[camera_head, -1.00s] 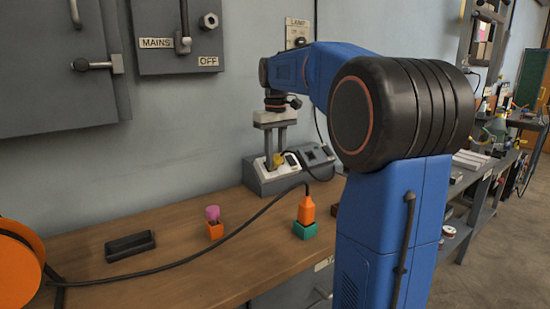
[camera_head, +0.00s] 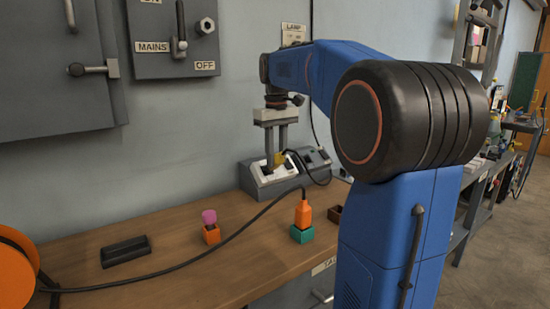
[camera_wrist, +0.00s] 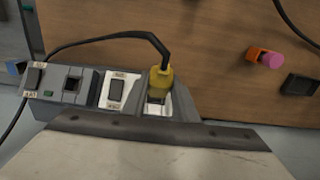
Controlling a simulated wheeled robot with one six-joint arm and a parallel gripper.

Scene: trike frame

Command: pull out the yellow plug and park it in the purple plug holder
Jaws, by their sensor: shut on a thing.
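No plainly purple holder shows; a pink-purple piece (camera_head: 209,216) stands on an orange holder (camera_head: 211,235) on the bench.
An orange plug (camera_head: 304,213) stands in a teal holder (camera_head: 302,234), and its black cable crosses the bench. A small dark brown box (camera_head: 335,213) sits beside my arm. A black tray (camera_head: 126,252) lies at left.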

